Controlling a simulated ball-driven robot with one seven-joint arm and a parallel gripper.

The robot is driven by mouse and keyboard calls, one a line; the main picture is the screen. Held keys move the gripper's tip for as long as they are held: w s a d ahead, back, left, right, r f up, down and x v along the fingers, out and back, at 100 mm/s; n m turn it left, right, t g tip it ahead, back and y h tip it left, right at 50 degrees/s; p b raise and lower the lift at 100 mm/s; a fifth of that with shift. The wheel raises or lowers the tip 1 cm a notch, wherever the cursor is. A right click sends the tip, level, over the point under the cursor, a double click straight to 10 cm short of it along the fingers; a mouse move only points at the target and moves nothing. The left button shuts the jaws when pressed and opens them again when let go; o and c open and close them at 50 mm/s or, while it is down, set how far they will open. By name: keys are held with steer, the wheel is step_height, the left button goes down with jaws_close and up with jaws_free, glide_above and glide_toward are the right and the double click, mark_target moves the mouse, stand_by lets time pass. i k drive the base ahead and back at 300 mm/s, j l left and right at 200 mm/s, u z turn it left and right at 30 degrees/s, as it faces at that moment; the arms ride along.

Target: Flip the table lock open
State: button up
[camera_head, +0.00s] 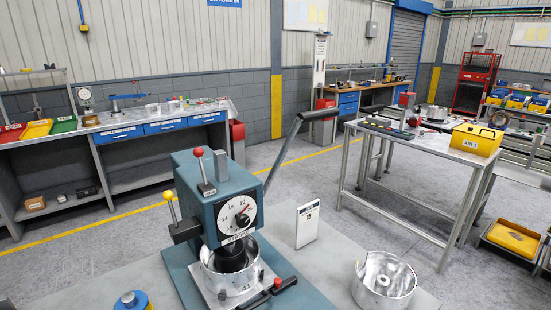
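A blue-green press-like machine (190,180) with a round dial (236,215) stands on the near grey bench. A steel pot (230,275) sits under its head on a pale table plate (212,297). At the plate's front right is a dark lever with a red end (285,283), which may be the table lock; I cannot tell its state for sure. A short red-knobbed lever (198,153) stands on the head, a yellow-knobbed lever (170,196) sticks out at the left, and a long grey handle (284,150) rises at the right. My gripper is not in view.
A second steel pot (383,281) stands open on the bench to the right. A white card sign (307,223) stands behind it. A blue round object (130,300) is at the lower left. The bench top between the machine and the second pot is mostly clear.

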mark_target(280, 287)
steer(key=i+l+z, duration=0.15)
steer(key=i+z, duration=0.15)
steer(key=z, duration=0.15)
steer(key=i+l+z, duration=0.1)
steer(key=i+z, duration=0.2)
steer(key=z, duration=0.15)
steer(key=i+l+z, duration=0.1)
steer(key=i+z, duration=0.6)
steer(key=i+u, duration=0.3)
steer(key=i+l+u, duration=0.15)
steer(key=u, duration=0.15)
steer(key=i+u, duration=0.2)
steer(key=u, duration=0.2)
steer(key=i+l+u, duration=0.15)
steer(key=u, duration=0.2)
steer(key=i+l+u, duration=0.15)
steer(key=u, duration=0.25)
steer(key=i+l+u, duration=0.2)
steer(key=u, duration=0.15)
